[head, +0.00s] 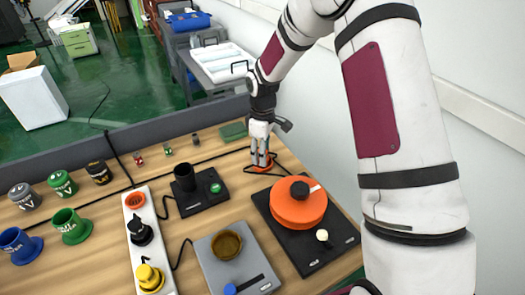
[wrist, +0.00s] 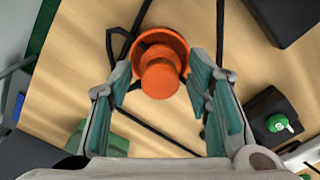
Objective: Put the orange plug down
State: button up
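The orange plug (head: 263,168) is at the far right part of the wooden table, below my gripper (head: 261,150). In the wrist view the plug (wrist: 161,72) shows a round stem on a wide flange and appears to rest on the table. My gripper (wrist: 160,80) has its teal-padded fingers apart, one on each side of the plug. Small gaps show between the pads and the stem, so it looks open around the plug. In the head view the fingers partly hide the plug.
A white strip (head: 148,245) holds an orange opening (head: 135,200), a black plug (head: 140,231) and a yellow plug (head: 150,278). A black base with an orange disc (head: 298,210) stands close to the plug's right. Dark cables cross the table (head: 110,263).

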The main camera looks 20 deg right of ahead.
jog(key=s+r+m+t+b, duration=0.1)
jog(key=s+r, duration=0.2)
jog(key=r, duration=0.7)
jog(key=s+r+m, duration=0.1)
jog(key=s+r, duration=0.3)
jog(key=r, duration=0.7)
jog(key=s+r+m+t, duration=0.2)
jog(key=s+m, duration=0.2)
jog(key=s, duration=0.8)
jog(key=s+r+m+t, duration=0.1)
jog(key=s+r+m, duration=0.2)
jog(key=s, duration=0.9)
jog(key=shift+s+d+r+m+t, duration=0.15)
jog(key=shift+s+r+m+t, duration=0.2)
jog(key=shift+m, duration=0.35)
jog(key=shift+w, duration=0.15)
jog(key=shift+c, duration=0.5)
